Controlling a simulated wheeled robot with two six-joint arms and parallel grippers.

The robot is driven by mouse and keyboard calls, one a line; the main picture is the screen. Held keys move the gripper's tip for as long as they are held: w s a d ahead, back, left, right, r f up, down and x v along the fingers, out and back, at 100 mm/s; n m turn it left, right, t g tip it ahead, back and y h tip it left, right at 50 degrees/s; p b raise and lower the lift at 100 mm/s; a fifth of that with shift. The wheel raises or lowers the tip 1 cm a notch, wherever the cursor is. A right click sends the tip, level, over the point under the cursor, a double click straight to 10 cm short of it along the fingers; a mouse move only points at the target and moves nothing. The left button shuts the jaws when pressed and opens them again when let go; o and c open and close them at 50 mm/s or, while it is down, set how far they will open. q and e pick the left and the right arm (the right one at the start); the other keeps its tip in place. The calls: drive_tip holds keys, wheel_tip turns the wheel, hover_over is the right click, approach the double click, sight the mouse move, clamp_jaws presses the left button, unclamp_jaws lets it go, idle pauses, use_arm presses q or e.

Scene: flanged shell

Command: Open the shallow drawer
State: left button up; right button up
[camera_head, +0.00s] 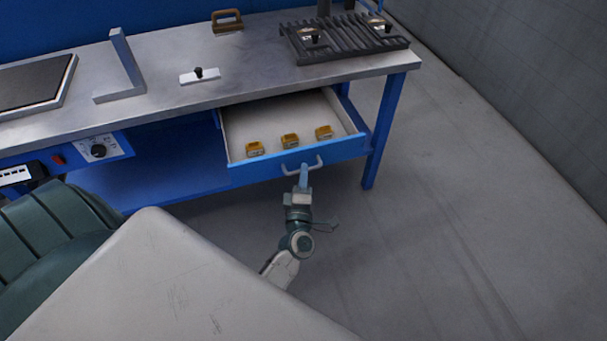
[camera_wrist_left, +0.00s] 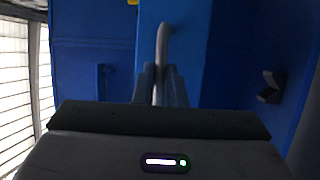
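The shallow drawer (camera_head: 240,174) is blue with a pale inside and stands pulled out from under the right end of the workbench in the head view. Several small yellow-brown blocks (camera_head: 290,140) sit in it. Its light curved handle (camera_head: 319,162) is on the front panel. My left gripper (camera_head: 303,174) is at the handle, in front of the drawer. In the left wrist view the handle (camera_wrist_left: 163,45) runs between the two fingers (camera_wrist_left: 160,83), which look closed around it. My right gripper is not in view.
The blue workbench has a grey metal top (camera_head: 240,62) with a dark grate (camera_head: 343,37), an upright bracket (camera_head: 120,68) and a brown handle-shaped piece (camera_head: 227,21). A blue leg (camera_head: 383,130) stands right of the drawer. The grey floor (camera_head: 450,220) at the right is clear.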

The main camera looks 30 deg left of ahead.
use_arm(q)
drive_tip(key=o, duration=0.4)
drive_tip(key=shift+f, duration=0.1)
